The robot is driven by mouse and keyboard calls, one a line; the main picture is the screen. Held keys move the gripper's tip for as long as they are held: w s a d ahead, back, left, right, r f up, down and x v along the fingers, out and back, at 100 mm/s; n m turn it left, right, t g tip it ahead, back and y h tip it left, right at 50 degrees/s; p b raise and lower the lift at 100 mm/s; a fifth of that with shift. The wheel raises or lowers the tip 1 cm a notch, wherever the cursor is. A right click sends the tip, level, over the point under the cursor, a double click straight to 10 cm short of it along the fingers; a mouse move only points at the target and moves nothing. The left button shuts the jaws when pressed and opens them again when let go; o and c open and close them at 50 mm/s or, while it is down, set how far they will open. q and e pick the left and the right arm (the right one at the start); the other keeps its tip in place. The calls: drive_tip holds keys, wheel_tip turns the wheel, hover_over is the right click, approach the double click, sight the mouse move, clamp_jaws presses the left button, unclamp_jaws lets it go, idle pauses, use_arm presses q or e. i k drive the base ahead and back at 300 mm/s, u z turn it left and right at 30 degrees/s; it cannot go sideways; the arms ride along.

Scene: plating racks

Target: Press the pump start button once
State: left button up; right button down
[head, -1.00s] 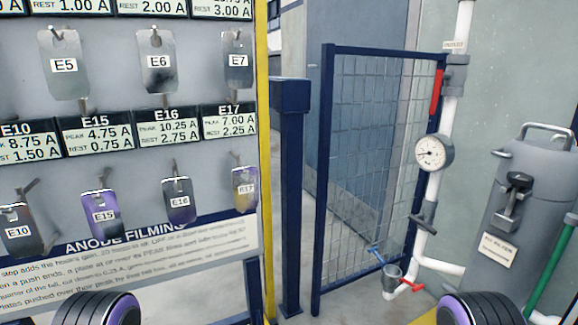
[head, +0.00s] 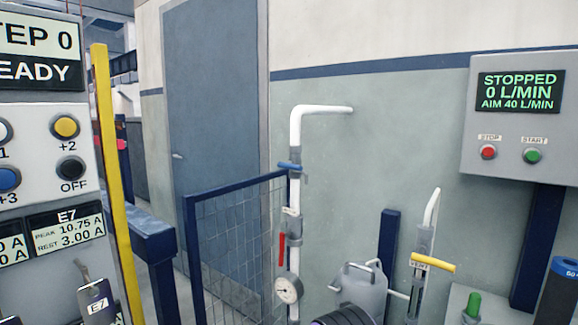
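Below the screen are a red STOP button (head: 488,152) at the left and a green START button (head: 533,156) at the right. Nothing covers either button. Neither gripper's fingers are in view.
White pipework with a gauge (head: 288,290) and a grey filter vessel (head: 364,284) stand below and left of the box. A yellow-handled valve (head: 433,262) is nearer it. A mesh gate (head: 240,250) and a yellow-edged panel (head: 45,170) are at the left.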

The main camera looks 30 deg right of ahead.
sight(532, 155)
drive_tip(key=z, duration=0.8)
drive_tip(key=k, duration=0.2)
drive_tip(key=z, duration=1.35)
